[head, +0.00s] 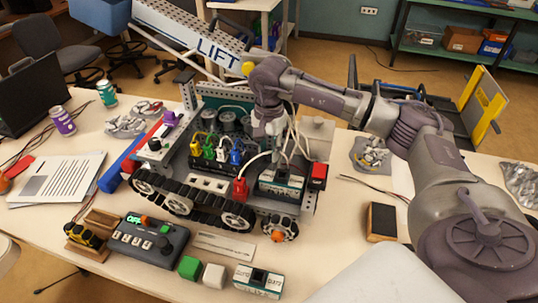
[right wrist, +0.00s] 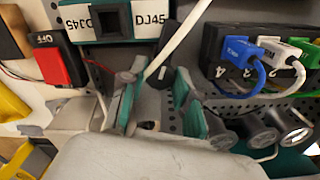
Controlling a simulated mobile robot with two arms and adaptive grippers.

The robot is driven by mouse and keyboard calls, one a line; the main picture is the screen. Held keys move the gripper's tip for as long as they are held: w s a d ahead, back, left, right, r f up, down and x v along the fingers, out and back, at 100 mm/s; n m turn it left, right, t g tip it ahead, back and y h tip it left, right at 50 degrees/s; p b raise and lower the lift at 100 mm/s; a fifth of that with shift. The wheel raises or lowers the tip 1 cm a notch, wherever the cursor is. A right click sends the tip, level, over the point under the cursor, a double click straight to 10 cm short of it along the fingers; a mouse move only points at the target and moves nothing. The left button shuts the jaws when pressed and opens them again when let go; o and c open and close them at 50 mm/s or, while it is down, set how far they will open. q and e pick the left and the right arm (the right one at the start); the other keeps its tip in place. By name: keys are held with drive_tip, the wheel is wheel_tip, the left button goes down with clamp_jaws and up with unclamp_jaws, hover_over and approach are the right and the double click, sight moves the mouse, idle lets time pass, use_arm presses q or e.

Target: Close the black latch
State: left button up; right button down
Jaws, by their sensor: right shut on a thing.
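My right gripper (head: 275,146) reaches down over the tracked robot (head: 210,180), just behind the teal and white DJ45 box (head: 282,187). In the right wrist view its two teal-padded fingers (right wrist: 161,72) close in around a small black piece (right wrist: 166,76), which looks like the black latch. The DJ45 box also shows in the right wrist view (right wrist: 130,22), and a white cable (right wrist: 183,38) runs past the left fingertip. My left gripper is not in view.
A red switch block (head: 318,175) stands right of the DJ45 box. Yellow, white, blue and green plugs (head: 222,152) and a red plug (head: 241,188) sit to the left. A control box (head: 150,241), green cube (head: 189,267) and white cube (head: 214,275) lie in front.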

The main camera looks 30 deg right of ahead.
sight(269, 152)
drive_tip(key=shift+n+b, duration=0.85)
drive_tip(key=shift+n, duration=0.85)
drive_tip(key=shift+r, duration=0.1)
drive_tip(key=c, duration=0.8)
unclamp_jaws()
wheel_tip(269, 152, up, 12)
drive_tip(key=shift+f, duration=0.1)
